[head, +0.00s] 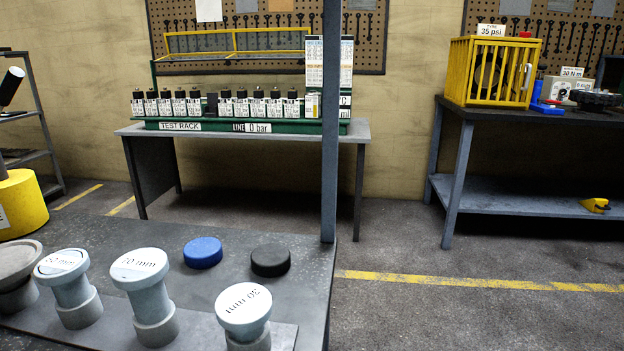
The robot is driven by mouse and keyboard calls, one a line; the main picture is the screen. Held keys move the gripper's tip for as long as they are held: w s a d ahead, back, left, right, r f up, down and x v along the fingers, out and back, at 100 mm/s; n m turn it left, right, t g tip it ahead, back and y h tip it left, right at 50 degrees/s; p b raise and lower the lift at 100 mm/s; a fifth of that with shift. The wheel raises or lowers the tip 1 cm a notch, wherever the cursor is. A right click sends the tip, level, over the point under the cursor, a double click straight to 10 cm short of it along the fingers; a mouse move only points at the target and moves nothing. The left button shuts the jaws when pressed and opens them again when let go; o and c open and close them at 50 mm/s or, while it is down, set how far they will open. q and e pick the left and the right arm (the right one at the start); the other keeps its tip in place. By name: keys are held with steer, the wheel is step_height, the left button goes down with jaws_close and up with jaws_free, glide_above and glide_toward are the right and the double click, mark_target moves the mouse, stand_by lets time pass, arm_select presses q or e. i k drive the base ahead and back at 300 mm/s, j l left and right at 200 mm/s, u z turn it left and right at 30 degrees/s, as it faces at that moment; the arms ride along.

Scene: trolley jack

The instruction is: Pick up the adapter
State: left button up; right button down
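Several grey spool-shaped adapters stand upright on a plate along the front of the near bench. The leftmost adapter (17,275) is cut by the picture's left edge, and no label shows on it. Next to it is a pale adapter (72,290) with a partly readable mm label. The third adapter (148,295) has a label that seems to read 70 mm. The rightmost adapter (244,315) carries an upside-down label, seemingly 30 mm. The task does not say which adapter is meant. Neither of my grippers is in view.
A blue disc (203,253) and a black disc (270,260) lie behind the adapters. A grey post (330,120) rises at the bench's right edge. A yellow cylinder (22,205) stands left. A test rack (215,124) and yellow cage (491,72) stand on tables behind open floor.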

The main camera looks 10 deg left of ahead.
mark_target(64, 271)
steer(key=k+j+u, duration=0.15)
steer(key=j+u, duration=0.15)
steer(key=u, duration=0.15)
steer(key=k+j+u, duration=0.1)
steer(key=j+u, duration=0.25)
steer(key=u, duration=0.15)
steer(key=k+u, duration=0.1)
